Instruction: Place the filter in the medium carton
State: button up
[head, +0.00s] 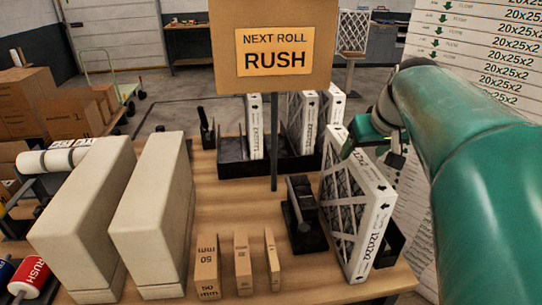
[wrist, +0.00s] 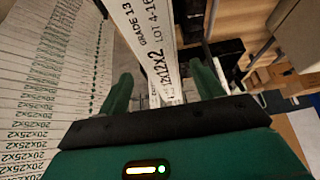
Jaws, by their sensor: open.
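The filter (head: 372,225), a white-framed pleated panel with a mesh face marked 12x12x2, stands upright and slightly tilted at the right of the bench. Its white printed edge (wrist: 150,45) also shows in the wrist view. My gripper (wrist: 160,75) is open, with one green finger on each side of that edge and gaps visible. In the head view my gripper (head: 375,140) is at the filter's upper right, partly hidden by my arm. Three upright brown boxes of differing widths stand in front: wide (head: 207,268), middle (head: 242,265) and narrow (head: 271,260).
Two tall cream blocks (head: 150,225) stand at the left. A black rack (head: 235,165) with several filters is at the back. A RUSH sign (head: 272,50) on a post rises mid-bench. A black device (head: 303,215) is beside the filter. Bare bench (head: 235,205) lies between.

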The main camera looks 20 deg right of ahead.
aim_at(357, 155)
jog(key=x, duration=0.4)
jog(key=shift+w+f, duration=0.2)
jog(key=shift+w, duration=0.25)
jog(key=shift+w+f, duration=0.1)
jog(key=shift+f, duration=0.1)
jog(key=shift+f, duration=0.25)
jog(key=shift+c, duration=0.5)
grip_shut()
